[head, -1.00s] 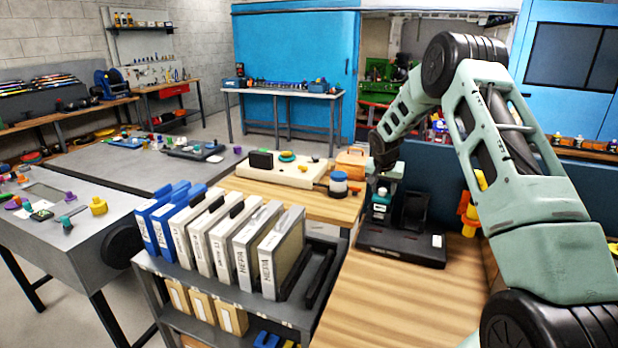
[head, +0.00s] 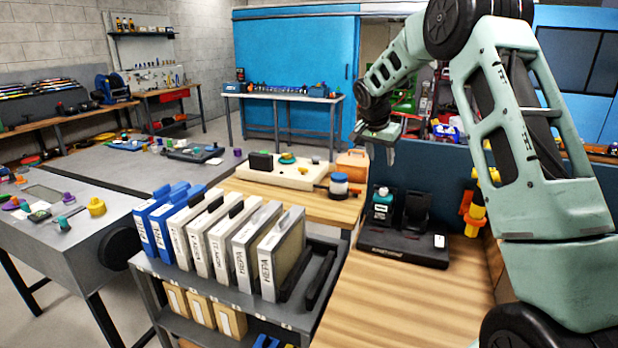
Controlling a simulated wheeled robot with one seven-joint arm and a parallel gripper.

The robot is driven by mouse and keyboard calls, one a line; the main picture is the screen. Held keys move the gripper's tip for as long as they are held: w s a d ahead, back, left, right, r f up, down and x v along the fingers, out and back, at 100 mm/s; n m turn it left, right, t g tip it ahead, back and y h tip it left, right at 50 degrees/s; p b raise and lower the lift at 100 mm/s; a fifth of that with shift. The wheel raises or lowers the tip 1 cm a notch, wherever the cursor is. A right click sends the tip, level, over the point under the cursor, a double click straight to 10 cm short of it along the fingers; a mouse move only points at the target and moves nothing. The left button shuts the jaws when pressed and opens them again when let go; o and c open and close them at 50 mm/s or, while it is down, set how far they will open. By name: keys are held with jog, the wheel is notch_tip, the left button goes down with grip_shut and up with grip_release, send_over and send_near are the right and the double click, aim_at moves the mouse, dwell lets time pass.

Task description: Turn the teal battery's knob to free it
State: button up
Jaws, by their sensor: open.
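The teal battery (head: 382,205) stands upright in the left bay of a black charger base (head: 402,248) on the wooden bench. A pale knob shows on top of the battery, too small to tell which way it is turned. The right bay beside it holds no teal battery.
A yellow and orange tool (head: 474,215) hangs at the blue panel right of the charger. A jar with a blue band (head: 338,184) stands behind left. The bench's front (head: 420,295) is clear.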

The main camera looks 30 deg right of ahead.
jog(key=s+a+r+n+y, duration=0.1)
jog(key=s+a+n, duration=0.2)
jog(key=a, duration=1)
jog(key=s+a+r+n+y, duration=0.2)
jog(key=a+n, duration=0.3)
jog(key=a, duration=0.9)
jog(key=shift+s+a+r+p, duration=0.2)
jog(key=shift+s+p, duration=0.15)
jog(key=shift+s, duration=0.5)
jog(key=shift+d, duration=0.1)
